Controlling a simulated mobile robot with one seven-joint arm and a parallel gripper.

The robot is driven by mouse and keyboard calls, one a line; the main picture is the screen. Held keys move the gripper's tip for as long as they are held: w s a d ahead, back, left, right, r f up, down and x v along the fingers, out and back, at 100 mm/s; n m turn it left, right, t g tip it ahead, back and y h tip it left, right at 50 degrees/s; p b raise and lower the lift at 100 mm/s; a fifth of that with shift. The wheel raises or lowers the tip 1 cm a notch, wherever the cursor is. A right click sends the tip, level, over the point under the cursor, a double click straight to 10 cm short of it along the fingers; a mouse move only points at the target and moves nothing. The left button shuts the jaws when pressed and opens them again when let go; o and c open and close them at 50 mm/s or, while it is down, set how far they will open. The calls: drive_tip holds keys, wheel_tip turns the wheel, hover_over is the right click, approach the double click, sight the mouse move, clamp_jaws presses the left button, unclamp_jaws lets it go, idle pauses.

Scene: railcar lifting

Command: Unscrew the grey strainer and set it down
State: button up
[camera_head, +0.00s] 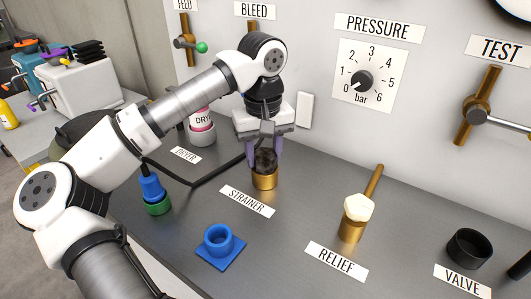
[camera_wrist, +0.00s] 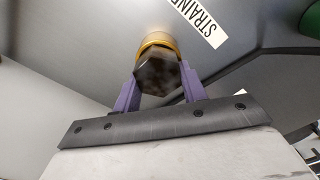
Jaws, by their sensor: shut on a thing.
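The strainer (camera_head: 265,160) is a dark grey-brown, faceted piece seated on a brass fitting (camera_head: 264,181) behind the STRAINER label (camera_head: 247,202). My gripper (camera_head: 265,158) comes down from above, with its purple fingers shut on the strainer's two sides. In the wrist view the strainer (camera_wrist: 158,75) sits between the purple fingers (camera_wrist: 158,85), with the brass fitting (camera_wrist: 157,40) just beyond it. Whether any thread is loosened cannot be seen.
A blue socket on a square plate (camera_head: 220,246) stands in front on the grey bench. A blue-and-green part (camera_head: 153,193) stands left, the dryer (camera_head: 202,127) behind. The relief valve (camera_head: 354,217) and a black cup (camera_head: 468,248) stand right. Bare bench lies between them.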

drive_tip(key=n, duration=0.3)
drive_tip(key=a+n+b, duration=0.1)
drive_tip(key=n, duration=0.6)
drive_tip(key=n+b, duration=0.1)
drive_tip(key=n, duration=0.2)
drive_tip(key=shift+a+r+n, duration=0.1)
drive_tip(key=shift+r+n, duration=0.1)
drive_tip(key=shift+n, duration=0.1)
drive_tip(key=o, duration=0.8)
drive_tip(key=shift+w, duration=0.1)
drive_tip(key=shift+d+f, duration=0.1)
drive_tip(key=shift+d, duration=0.15)
drive_tip(key=shift+m+p, duration=0.3)
drive_tip(key=shift+m, duration=0.9)
drive_tip(key=m+p, duration=0.1)
drive_tip(key=m, duration=1.1)
drive_tip(key=shift+m, duration=0.4)
